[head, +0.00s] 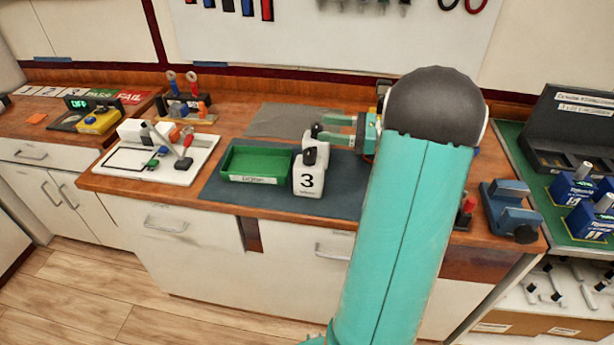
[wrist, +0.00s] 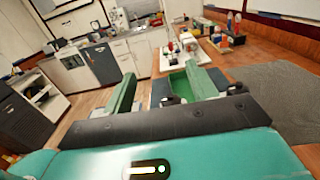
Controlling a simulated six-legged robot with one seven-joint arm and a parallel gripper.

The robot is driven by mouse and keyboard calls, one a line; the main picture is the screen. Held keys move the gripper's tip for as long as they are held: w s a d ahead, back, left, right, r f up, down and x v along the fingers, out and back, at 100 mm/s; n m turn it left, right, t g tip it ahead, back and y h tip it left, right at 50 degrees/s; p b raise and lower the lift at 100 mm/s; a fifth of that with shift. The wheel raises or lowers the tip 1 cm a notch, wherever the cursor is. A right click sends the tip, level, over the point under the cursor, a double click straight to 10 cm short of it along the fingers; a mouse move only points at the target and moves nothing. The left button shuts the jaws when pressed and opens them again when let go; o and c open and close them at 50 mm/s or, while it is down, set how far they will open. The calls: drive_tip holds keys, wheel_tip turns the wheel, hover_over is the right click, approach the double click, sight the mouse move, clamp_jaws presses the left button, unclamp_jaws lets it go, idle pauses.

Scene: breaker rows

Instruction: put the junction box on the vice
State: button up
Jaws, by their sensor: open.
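The blue vice (head: 508,207) stands at the right end of the wooden bench. No part is plainly labelled as the junction box. A white box marked 3 (head: 308,178), with a black knob on top, stands upright on the dark mat. A second white box (head: 316,142) is partly hidden behind it. My gripper (head: 325,128) is open above and behind the box marked 3, its fingers pointing left. In the wrist view the gripper (wrist: 162,72) shows a gap between its green fingers, with nothing clearly held. My arm hides part of the bench between the mat and the vice.
A green tray (head: 256,164) sits left of the box marked 3. A white board with small parts (head: 158,158) lies farther left. Blue numbered units (head: 572,183) stand on a green surface at the right. A grey mat (head: 275,120) lies at the back.

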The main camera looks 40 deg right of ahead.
approach(303, 161)
wheel_tip(303, 161, up, 3)
drive_tip(key=w+a, duration=0.1)
drive_tip(key=w, duration=0.1)
drive_tip(key=x, duration=0.2)
drive_tip(key=shift+w+a, duration=0.25)
drive_tip(key=shift+x, duration=2.7)
drive_tip(key=shift+d, duration=0.1)
clamp_jaws()
